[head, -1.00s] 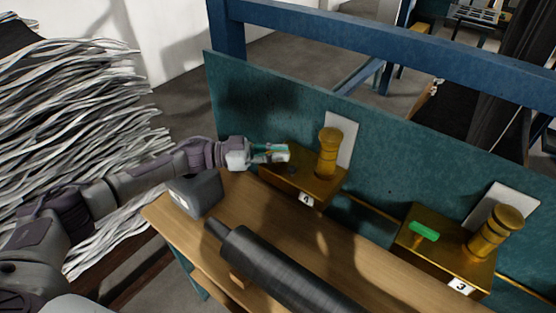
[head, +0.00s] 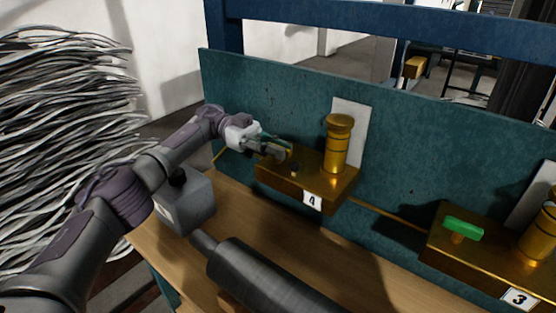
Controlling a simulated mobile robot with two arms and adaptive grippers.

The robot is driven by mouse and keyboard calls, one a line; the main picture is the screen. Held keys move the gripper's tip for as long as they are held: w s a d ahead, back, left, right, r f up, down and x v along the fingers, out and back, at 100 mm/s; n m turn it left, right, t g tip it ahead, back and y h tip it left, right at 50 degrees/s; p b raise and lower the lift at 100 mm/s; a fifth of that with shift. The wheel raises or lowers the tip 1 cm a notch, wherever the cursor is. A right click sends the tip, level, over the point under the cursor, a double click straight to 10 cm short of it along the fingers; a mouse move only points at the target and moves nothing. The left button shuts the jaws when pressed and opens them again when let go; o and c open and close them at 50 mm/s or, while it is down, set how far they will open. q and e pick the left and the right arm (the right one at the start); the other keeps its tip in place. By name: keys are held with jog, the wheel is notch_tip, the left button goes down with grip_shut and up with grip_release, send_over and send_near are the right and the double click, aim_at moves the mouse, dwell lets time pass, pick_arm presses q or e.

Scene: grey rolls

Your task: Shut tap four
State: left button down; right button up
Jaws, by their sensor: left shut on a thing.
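Tap four is a brass block (head: 318,187) with a white label "4" (head: 312,200) on its front and a brass cylinder (head: 338,145) upright on top. It is mounted against the teal panel. My left gripper (head: 278,149) reaches in from the left over the block's left end. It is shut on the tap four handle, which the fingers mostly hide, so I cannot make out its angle. A small dark stub (head: 295,168) shows on the block just below the fingers. My right gripper is not in view.
Tap three, a brass block (head: 480,255) with a green handle (head: 463,228), is at the right. A dark grey roll (head: 265,275) lies on the wooden bench (head: 215,210) in front. A grey box (head: 185,203) stands under my left arm. Grey strands (head: 60,150) are piled at the left.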

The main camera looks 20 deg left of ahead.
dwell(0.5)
pick_arm(q)
jog(key=c, duration=1.2)
grip_release()
notch_tip(320, 180, up, 10)
